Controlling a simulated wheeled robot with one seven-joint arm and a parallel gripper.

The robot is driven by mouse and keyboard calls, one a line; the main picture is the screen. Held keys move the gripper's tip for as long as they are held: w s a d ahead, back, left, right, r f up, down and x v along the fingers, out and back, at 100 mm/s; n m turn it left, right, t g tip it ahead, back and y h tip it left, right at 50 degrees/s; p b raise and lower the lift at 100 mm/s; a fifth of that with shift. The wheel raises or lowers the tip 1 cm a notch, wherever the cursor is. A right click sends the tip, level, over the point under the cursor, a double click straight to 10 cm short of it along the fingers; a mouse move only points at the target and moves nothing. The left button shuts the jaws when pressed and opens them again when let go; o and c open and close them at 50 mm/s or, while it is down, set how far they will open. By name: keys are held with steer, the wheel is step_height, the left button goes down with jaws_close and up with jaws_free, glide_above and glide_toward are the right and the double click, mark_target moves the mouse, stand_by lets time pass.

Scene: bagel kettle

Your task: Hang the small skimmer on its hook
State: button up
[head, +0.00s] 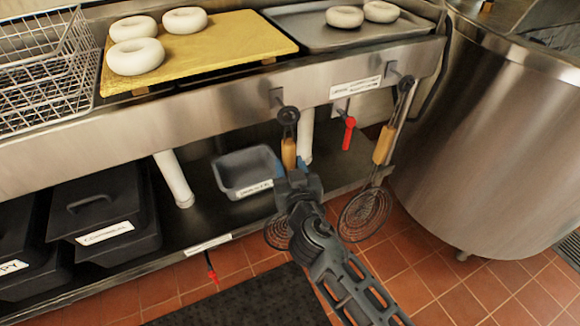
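The small skimmer (289,152) is upright in front of the steel counter's front edge, with a dark ring at its top, a tan grip and a round wire head (277,232) below. My gripper (291,174) is on its handle just under the tan grip and looks shut on it; the fingertips are partly hidden. The ring overlaps the small hook plate (277,97) on the counter front; I cannot tell whether it sits over the hook or only in front of it. My arm covers part of the wire head.
A larger skimmer (383,145) hangs from a hook to the right, its wire head (364,215) near my arm. A red-handled valve (349,133) is between them. A grey bin (246,174) stands on the lower shelf. A big steel kettle (490,140) stands at right.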

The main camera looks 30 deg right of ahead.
steer(key=o, duration=0.4)
steer(key=shift+s, duration=0.1)
steer(key=s+r+n+g+y+p, duration=0.1)
steer(key=s+r+n+y+p, duration=0.1)
steer(key=s, duration=1.3)
steer(key=s+r+n+g+y+p, duration=0.1)
steer(key=s+r+y+p, duration=0.15)
steer(key=s, duration=1.25)
steer(key=shift+t+h, duration=0.25)
steer(key=shift+t, duration=0.15)
steer(key=s+r+p, duration=0.1)
steer(key=s+r, duration=0.3)
steer(key=r, duration=0.1)
steer(key=s+r+p, duration=0.2)
steer(key=s+r, duration=0.3)
steer(key=s+r+p, duration=0.1)
steer(key=s+r, duration=0.4)
steer(key=shift+s+d+r, duration=0.1)
steer(key=shift+d+r, duration=0.05)
steer(key=shift+r, duration=0.05)
